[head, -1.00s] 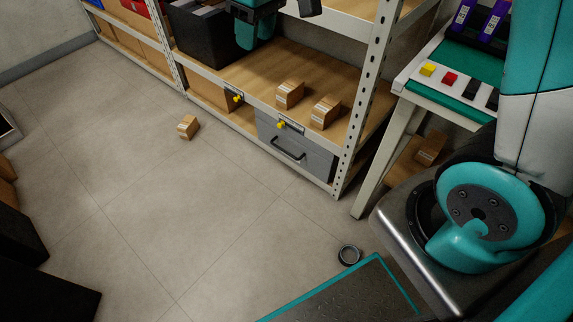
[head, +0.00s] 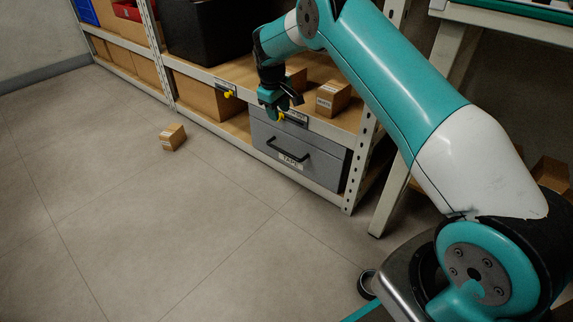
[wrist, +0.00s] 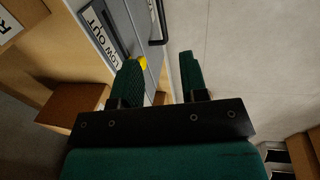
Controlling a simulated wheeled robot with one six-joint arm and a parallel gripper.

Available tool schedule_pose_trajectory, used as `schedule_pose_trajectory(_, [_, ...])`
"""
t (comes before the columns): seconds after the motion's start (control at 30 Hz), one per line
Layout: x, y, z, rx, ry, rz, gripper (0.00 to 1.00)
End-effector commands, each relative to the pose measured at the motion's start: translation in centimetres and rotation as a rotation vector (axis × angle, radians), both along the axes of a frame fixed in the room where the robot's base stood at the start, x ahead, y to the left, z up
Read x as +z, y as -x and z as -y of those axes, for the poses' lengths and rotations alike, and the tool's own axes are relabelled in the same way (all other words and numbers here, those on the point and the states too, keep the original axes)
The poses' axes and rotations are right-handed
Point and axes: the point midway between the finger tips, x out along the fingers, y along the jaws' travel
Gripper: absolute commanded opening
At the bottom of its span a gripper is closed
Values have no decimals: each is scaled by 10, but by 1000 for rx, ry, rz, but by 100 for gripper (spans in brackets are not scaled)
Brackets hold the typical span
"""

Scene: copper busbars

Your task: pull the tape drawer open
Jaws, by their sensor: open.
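The tape drawer (head: 318,166) is a grey box under the shelf board, with a black bar handle (head: 288,149) and a TAPE label (head: 290,158) on its front. Its front looks about flush with the shelf edge. My gripper (head: 282,113) is above the drawer front, beside a yellow knob (head: 279,117) on the shelf edge, higher than the handle. In the wrist view my gripper (wrist: 160,75) has its fingers apart with nothing held between them. The yellow knob (wrist: 144,62) shows beside the left finger, and the dark handle (wrist: 158,20) lies farther ahead.
Cardboard boxes, one of them in clear sight (head: 332,98), sit on the shelf board above the drawer. Another yellow knob (head: 230,94) is on the shelf edge to the left. A small carton (head: 173,137) lies on the floor. The floor before the drawer is clear.

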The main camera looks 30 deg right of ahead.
Motion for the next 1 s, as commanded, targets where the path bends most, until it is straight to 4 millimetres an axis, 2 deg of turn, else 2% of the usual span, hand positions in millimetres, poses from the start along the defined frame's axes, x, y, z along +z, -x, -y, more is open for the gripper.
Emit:
schedule_pose_trajectory(0.03, [-10,-1,2,-3,3,0,40])
schedule_pose_trajectory(0.27, [-38,-3,8,-6,6,-3,40])
schedule_pose_trajectory(0.73, [-144,-10,26,-5,6,-3,40])
schedule_pose_trajectory(0.9, [-170,-13,31,-5,5,-2,40])
schedule_pose_trajectory(1.0, [-178,-14,33,-5,5,-1,40])
